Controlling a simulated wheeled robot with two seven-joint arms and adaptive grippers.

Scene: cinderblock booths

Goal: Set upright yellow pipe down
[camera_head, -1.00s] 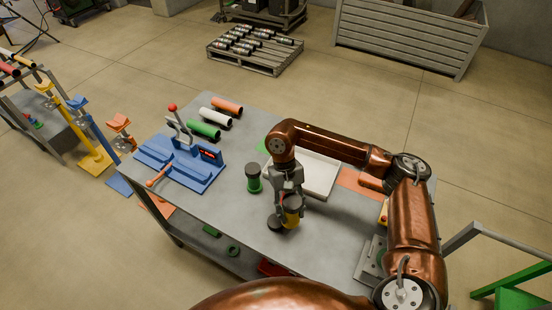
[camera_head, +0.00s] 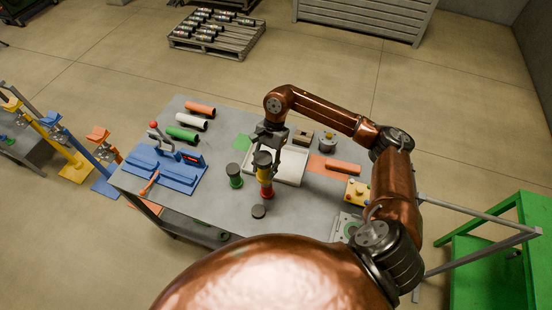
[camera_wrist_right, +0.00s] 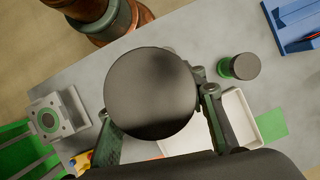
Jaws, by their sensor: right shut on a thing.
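The yellow pipe (camera_head: 265,175) is upright in my right gripper (camera_head: 265,156), over the grey table (camera_head: 205,205). Its dark round top fills the middle of the right wrist view (camera_wrist_right: 152,93), with a finger on either side. A red piece (camera_head: 267,193) shows directly below the yellow; I cannot tell whether they touch. A green pipe with a dark top (camera_head: 235,176) stands upright just to the left, and also shows in the wrist view (camera_wrist_right: 240,67). My left gripper is not in view.
A dark disc (camera_head: 258,211) lies near the front edge. A white tray (camera_head: 292,176) is behind the gripper. A blue fixture (camera_head: 168,168) stands left, with orange, white and green pipes (camera_head: 182,133) lying behind it. An orange pipe (camera_head: 343,166) lies right.

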